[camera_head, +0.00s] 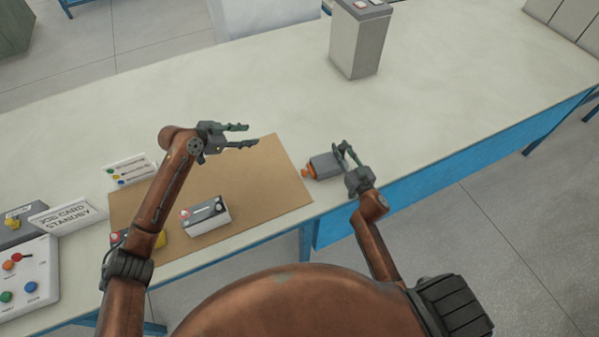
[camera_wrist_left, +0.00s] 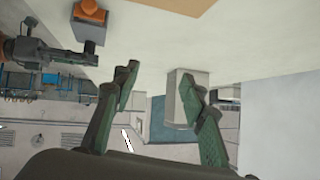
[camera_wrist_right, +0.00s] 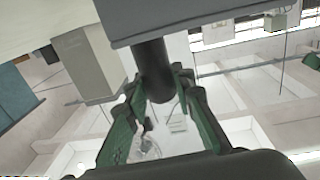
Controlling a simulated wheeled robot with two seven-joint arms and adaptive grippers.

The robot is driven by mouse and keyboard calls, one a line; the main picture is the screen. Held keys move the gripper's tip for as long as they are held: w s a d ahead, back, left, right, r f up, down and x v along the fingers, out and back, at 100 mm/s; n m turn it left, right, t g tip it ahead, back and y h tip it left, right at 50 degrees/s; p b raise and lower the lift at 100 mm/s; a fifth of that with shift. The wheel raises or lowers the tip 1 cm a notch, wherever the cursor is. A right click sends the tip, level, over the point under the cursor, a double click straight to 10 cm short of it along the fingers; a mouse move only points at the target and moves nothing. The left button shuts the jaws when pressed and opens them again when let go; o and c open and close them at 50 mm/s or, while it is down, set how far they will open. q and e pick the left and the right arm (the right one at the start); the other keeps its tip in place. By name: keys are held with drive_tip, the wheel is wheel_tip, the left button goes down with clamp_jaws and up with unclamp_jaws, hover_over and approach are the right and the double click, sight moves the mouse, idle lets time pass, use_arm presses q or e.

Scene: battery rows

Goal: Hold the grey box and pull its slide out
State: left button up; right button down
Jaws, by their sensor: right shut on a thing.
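The grey box (camera_head: 325,166) is near the front edge of the table, right of the brown mat. Its orange slide (camera_head: 308,171) sticks out on the left side; both also show in the left wrist view, the box (camera_wrist_left: 88,32) beside the orange slide (camera_wrist_left: 92,12). My right gripper (camera_head: 346,152) is at the box's right end. I cannot tell whether the box rests on the table. My left gripper (camera_head: 245,135) is open and empty above the mat, left of the box.
A battery (camera_head: 207,216) with a red terminal sits on the brown mat (camera_head: 262,178). A "JOB CARD STANDBY" sign (camera_head: 64,216) and a button panel (camera_head: 30,280) stand at the left. The table's middle is clear.

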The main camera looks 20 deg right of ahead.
sight(302, 173)
use_arm(q)
drive_tip(key=s+d+f+m+g+y, duration=0.15)
drive_tip(key=s+d+f+g, duration=0.25)
drive_tip(key=s+d+f, duration=0.55)
drive_tip(key=x, duration=0.6)
drive_tip(key=s+x, duration=0.1)
drive_tip(key=x, duration=0.2)
drive_tip(key=shift+a+f, duration=0.15)
drive_tip(key=shift+f, duration=0.1)
drive_tip(key=shift+w, duration=0.1)
drive_tip(key=shift+c, duration=0.4)
clamp_jaws()
drive_tip(key=shift+a, duration=0.1)
